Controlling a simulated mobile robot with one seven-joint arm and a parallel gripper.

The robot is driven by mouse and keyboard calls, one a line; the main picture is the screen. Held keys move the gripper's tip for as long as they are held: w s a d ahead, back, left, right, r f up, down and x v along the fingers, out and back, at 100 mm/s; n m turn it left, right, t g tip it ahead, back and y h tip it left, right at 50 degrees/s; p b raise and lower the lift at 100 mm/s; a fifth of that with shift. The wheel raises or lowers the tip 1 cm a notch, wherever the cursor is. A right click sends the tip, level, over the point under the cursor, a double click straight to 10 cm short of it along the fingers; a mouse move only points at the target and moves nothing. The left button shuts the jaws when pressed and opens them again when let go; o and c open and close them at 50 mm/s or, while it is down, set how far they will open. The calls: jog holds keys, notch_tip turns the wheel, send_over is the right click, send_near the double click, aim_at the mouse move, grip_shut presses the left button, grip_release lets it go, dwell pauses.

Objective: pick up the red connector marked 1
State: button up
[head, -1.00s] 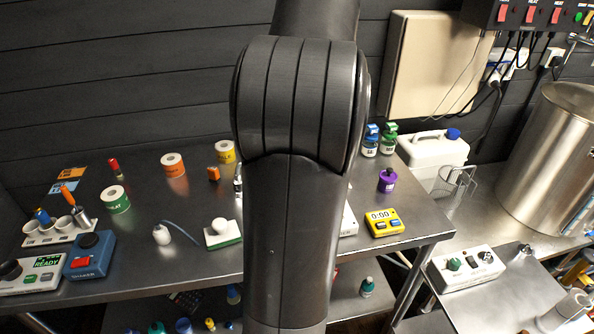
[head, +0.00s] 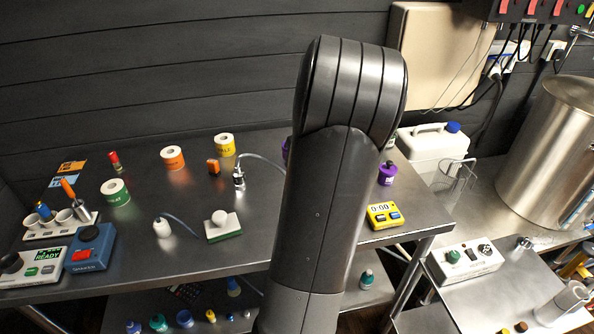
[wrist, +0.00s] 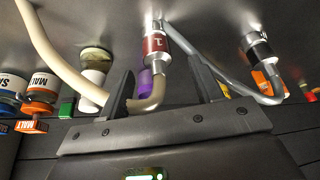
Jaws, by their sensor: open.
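The red connector (wrist: 156,43), a metal fitting with a red band marked 1, is in the wrist view at top centre. A bent beige hose end hangs from it toward my gripper. My gripper (wrist: 163,68) is open, with one finger on each side of the hose end; the red band lies about level with or just beyond the fingertips. I see no finger touching it. In the head view my arm hides my gripper and the red connector.
A dark-banded connector (wrist: 258,46) with a grey hose is to the right in the wrist view. In the head view the steel table (head: 150,200) also bears tape rolls, a yellow timer (head: 383,215), a purple bottle (head: 387,175) and a white-topped block (head: 222,227).

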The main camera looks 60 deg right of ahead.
jog(key=shift+x, duration=3.3)
jog(key=shift+w+d+r, duration=0.1)
jog(key=shift+w+d, duration=0.05)
jog(key=shift+d, duration=0.05)
jog(key=c, duration=1.2)
jog(key=shift+o, duration=0.2)
jog(key=shift+r, duration=0.1)
